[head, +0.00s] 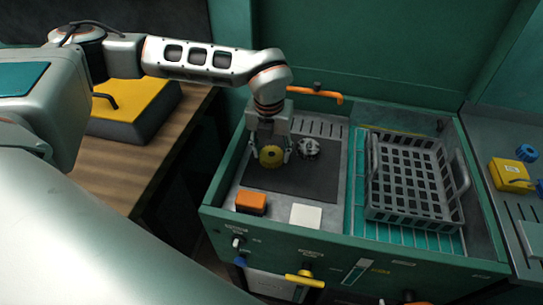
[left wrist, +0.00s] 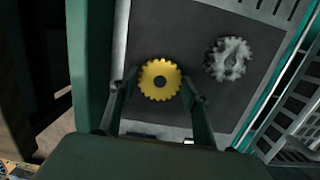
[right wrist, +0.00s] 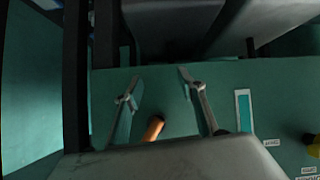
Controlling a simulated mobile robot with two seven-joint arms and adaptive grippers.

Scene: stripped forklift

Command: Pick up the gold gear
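The gold gear (head: 271,156) lies on a dark mat (head: 305,182) in the left part of the green workstation. My left gripper (head: 272,154) is above it, pointing down, with its fingers apart on either side of the gear. In the left wrist view the gold gear (left wrist: 160,80) sits between the two open fingertips (left wrist: 161,86); I cannot tell whether they touch it. My right gripper (right wrist: 158,85) is open and empty in the right wrist view, facing a green panel. It does not show clearly in the head view.
A silver gear (head: 308,148) lies just right of the gold one. An orange block (head: 251,202) and a white square (head: 306,215) are at the mat's front. A grey basket (head: 412,180) stands to the right. The station's raised green rim (head: 222,183) borders the left side.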

